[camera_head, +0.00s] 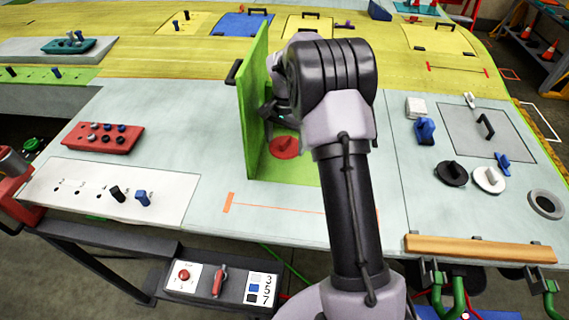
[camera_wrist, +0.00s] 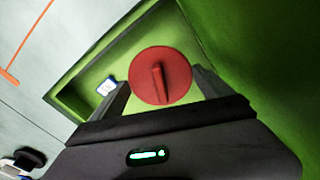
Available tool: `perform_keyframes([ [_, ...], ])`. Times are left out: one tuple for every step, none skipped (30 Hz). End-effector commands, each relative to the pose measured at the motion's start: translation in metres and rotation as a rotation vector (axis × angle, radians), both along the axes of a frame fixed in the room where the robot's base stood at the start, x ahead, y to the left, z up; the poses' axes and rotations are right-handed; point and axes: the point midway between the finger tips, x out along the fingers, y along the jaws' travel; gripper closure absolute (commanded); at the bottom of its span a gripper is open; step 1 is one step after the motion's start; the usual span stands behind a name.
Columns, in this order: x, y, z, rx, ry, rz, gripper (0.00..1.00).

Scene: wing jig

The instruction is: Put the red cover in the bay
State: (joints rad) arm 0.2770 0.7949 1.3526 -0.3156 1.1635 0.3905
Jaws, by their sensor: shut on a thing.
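The red cover (camera_head: 285,147) is a round disc with a raised bar handle. In the head view my gripper (camera_head: 275,115) is partly hidden by my wrist. The green lid (camera_head: 254,105) stands upright along the bay's left side.
A small blue-and-white piece (camera_wrist: 107,86) shows in the bay. A red tray (camera_head: 103,137) and a white numbered board (camera_head: 85,190) lie to the left. A black knobbed disc (camera_head: 451,174), a white one (camera_head: 489,180) and a grey ring (camera_head: 546,204) lie to the right.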

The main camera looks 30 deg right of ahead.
Motion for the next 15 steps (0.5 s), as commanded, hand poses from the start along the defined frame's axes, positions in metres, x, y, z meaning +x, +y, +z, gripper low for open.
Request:
perform_keyframes([
  [-0.001, -0.001, -0.013, 0.001, 0.003, -0.001, 0.63],
  [-0.001, -0.001, -0.019, 0.001, 0.003, -0.001, 0.63],
  [-0.001, -0.001, -0.028, 0.001, 0.003, -0.001, 0.63],
  [-0.001, -0.001, -0.033, 0.001, 0.003, -0.002, 0.63],
  [-0.001, -0.001, -0.038, 0.001, 0.002, -0.001, 0.63],
  [-0.002, -0.001, -0.045, 0.001, 0.003, -0.002, 0.63],
  [-0.001, -0.001, -0.049, 0.001, 0.003, -0.001, 0.63],
  [-0.001, -0.001, -0.052, 0.0, 0.001, -0.001, 0.63],
  [-0.001, -0.001, -0.055, 0.0, 0.001, -0.001, 0.63],
  [-0.001, -0.001, -0.058, 0.0, 0.001, -0.001, 0.63],
  [-0.001, -0.001, -0.061, 0.001, 0.002, -0.001, 0.63],
  [-0.001, -0.001, -0.067, 0.001, 0.002, 0.0, 0.63],
  [-0.002, -0.001, -0.073, 0.002, 0.002, -0.001, 0.63],
  [-0.002, -0.001, -0.08, 0.002, 0.002, -0.001, 0.63],
  [-0.002, -0.001, -0.089, 0.001, 0.003, -0.001, 0.63],
])
